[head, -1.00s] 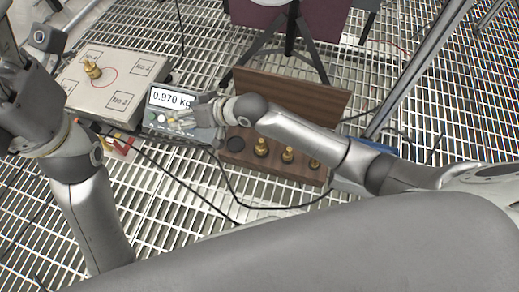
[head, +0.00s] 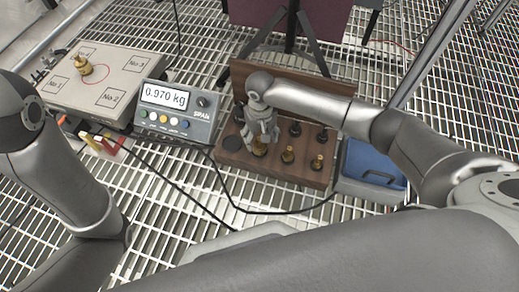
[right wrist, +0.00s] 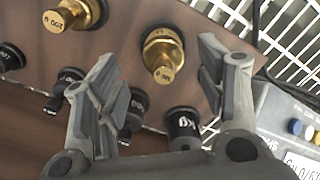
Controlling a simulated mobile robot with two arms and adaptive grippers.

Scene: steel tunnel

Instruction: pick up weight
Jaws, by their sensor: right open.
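A wooden weight rack (head: 240,163) holds several brass and black weights. My right gripper (head: 262,138) is open and points down over the rack's left part. A brass weight (head: 259,151) stands directly below it; in the right wrist view this brass weight (right wrist: 163,52) lies between the spread fingers (right wrist: 155,62), apart from both. A second brass weight (head: 288,155) stands to its right and shows in the right wrist view (right wrist: 75,14). A third brass weight (head: 317,162) is farther right. A black weight marked kg (right wrist: 184,128) is near the right finger. My left gripper is out of view.
A scale platform (head: 135,65) at the upper left carries a brass weight (head: 82,65). Its display (head: 165,97) reads 0.970 kg. A blue case (head: 373,165) is right of the rack. Black cables cross the grated floor in front.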

